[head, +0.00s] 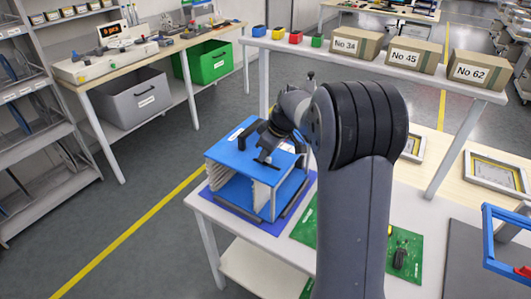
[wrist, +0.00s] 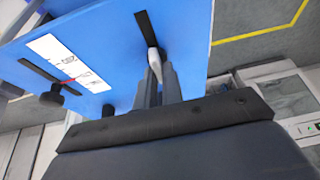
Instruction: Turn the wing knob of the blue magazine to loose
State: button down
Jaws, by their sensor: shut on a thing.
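The blue magazine (head: 228,156) stands on a blue mat at the near left corner of the white table. Its blue top (wrist: 110,40) fills the upper left of the wrist view. My gripper (head: 264,156) is over this top, its fingers (wrist: 156,78) close together. They are shut on the wing knob (wrist: 153,58), of which only a small pale part shows, by the end of a black strip (wrist: 147,30). The fingers hide the rest, so its angle cannot be read. A white label (wrist: 65,60) with a red mark and a black knob (wrist: 52,95) lie to the left.
A green circuit board (head: 305,228) lies on the table to the right of the magazine. A shelf (head: 350,62) with cartons and small coloured bins runs behind. A grey bin (head: 135,100) and a green bin (head: 207,62) sit under the bench at the back left. Open floor lies left of the table.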

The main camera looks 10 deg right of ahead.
jog(key=c, duration=1.5)
grip_release()
jog(key=shift+c, duration=0.2)
jog(key=shift+r, duration=0.1)
jog(key=v, duration=1)
jog(key=shift+r+b, duration=0.3)
jog(key=shift+b, duration=0.15)
jog(key=shift+s, duration=0.1)
jog(key=p+x, duration=0.1)
jog(key=x, duration=1)
jog(key=shift+d, duration=0.1)
jog(key=shift+s, duration=0.1)
